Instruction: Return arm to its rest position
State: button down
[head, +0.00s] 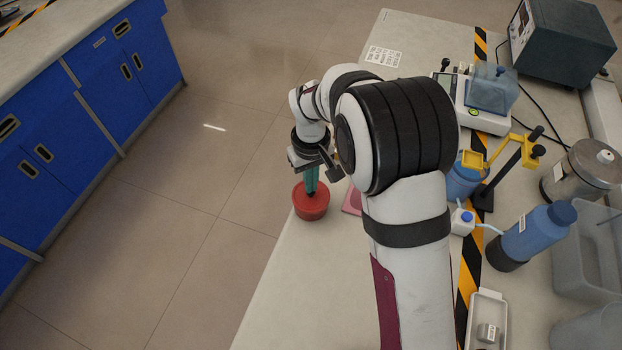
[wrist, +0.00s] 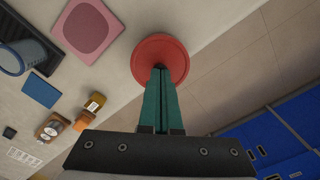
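My gripper (head: 311,190) points down at the left edge of the bench, with its tip at a round red container (head: 312,209). In the wrist view its two teal fingers (wrist: 159,72) lie side by side with only a thin line between them, so they look shut. The red container (wrist: 165,48) shows there as a round shape behind the fingertips. I see nothing clearly held between the fingers. Whether the tips touch the container cannot be told. My arm reaches over the bench from the bottom of the head view.
A pink pad (wrist: 87,27) lies beside the red container. Small amber bottles (wrist: 94,103), a blue pad (wrist: 40,91) and a dark tray (wrist: 28,40) are farther off. To the right stand a blue bottle (head: 530,234) and a balance (head: 484,98). Open floor (head: 180,220) lies left.

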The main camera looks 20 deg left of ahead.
jog(key=shift+r, duration=3.55)
jog(key=s+d+r+m, duration=0.3)
jog(key=d, duration=0.3)
jog(key=s+d+r+m, duration=0.2)
jog(key=s+d+r, duration=0.15)
jog(key=d, duration=0.25)
jog(key=s+d+m+y, duration=0.1)
jog(key=s+d+m, duration=0.3)
jog(key=s, duration=0.4)
jog(key=s+d+m, duration=0.5)
jog(key=s, duration=0.3)
jog(key=shift+s+r+m+y, duration=0.2)
jog(key=shift+s+m+y, duration=0.1)
jog(key=shift+s+y, duration=0.1)
